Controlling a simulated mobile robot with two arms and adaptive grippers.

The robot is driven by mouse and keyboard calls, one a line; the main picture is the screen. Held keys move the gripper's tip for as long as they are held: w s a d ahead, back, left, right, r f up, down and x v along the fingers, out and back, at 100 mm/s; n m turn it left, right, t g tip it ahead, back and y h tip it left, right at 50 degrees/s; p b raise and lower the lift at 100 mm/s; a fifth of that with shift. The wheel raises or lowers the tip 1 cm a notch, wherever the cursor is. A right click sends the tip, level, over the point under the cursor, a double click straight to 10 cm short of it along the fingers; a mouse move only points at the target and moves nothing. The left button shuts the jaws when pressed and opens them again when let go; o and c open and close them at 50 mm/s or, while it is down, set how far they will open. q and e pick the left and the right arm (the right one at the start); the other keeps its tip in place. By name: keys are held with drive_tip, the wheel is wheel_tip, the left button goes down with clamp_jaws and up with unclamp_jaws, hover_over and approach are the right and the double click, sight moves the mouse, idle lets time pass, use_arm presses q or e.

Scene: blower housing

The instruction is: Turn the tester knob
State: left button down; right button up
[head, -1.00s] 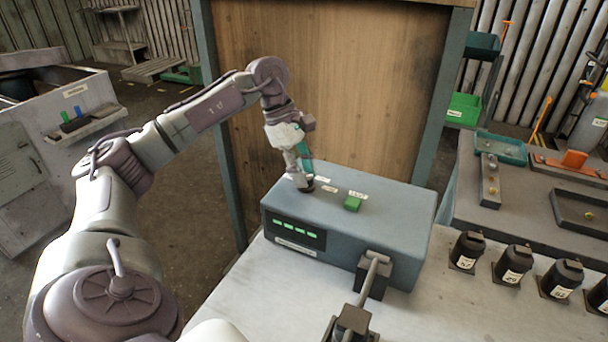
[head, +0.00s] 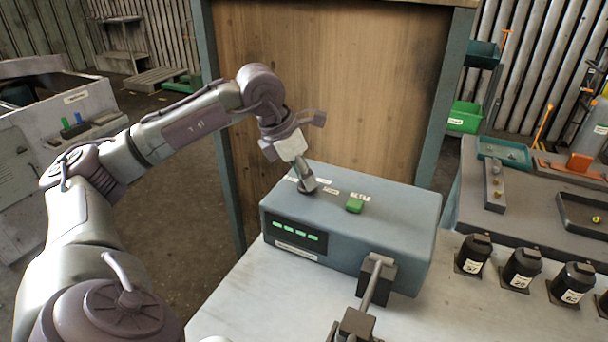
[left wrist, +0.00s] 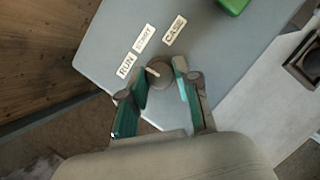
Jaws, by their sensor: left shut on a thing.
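The tester (head: 385,225) is a blue-grey box on the light bench, with several lit green bars on its dark front panel (head: 294,234). Its dark round knob (left wrist: 160,75) is on the top face, with a pale pointer mark directed up-left, roughly toward the RUN label (left wrist: 126,66). Another label (left wrist: 144,38) and the CASE label (left wrist: 174,30) lie farther around. My left gripper (head: 306,188) reaches down onto the tester's top left. In the left wrist view its teal-padded fingers (left wrist: 161,86) are shut on the knob, one each side.
A green button (head: 354,205) sits on the tester's top, right of my left gripper. Several black labelled cylinders (head: 521,265) stand at right. A wooden panel (head: 330,90) rises behind.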

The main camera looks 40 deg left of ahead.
use_arm(q)
drive_tip(key=n+y, duration=0.1)
drive_tip(key=n, duration=0.2)
drive_tip(key=shift+d, duration=0.1)
drive_tip(key=n+y, duration=0.1)
drive_tip(key=n, duration=0.2)
drive_tip(key=shift+d+n+p, duration=0.15)
drive_tip(key=shift+n+p, duration=0.15)
drive_tip(key=n+y, duration=0.1)
drive_tip(key=n, duration=0.2)
drive_tip(key=n+y, duration=0.1)
drive_tip(key=n, duration=0.1)
drive_tip(key=shift+d+n+g+y+p, duration=0.1)
drive_tip(key=shift+n+g+y+p, duration=0.2)
drive_tip(key=shift+n+p, duration=0.1)
drive_tip(key=c, duration=0.8)
unclamp_jaws()
drive_tip(key=shift+c, duration=0.2)
drive_tip(key=shift+r, duration=0.1)
drive_tip(key=v, duration=1.1)
drive_tip(key=shift+r, duration=0.35)
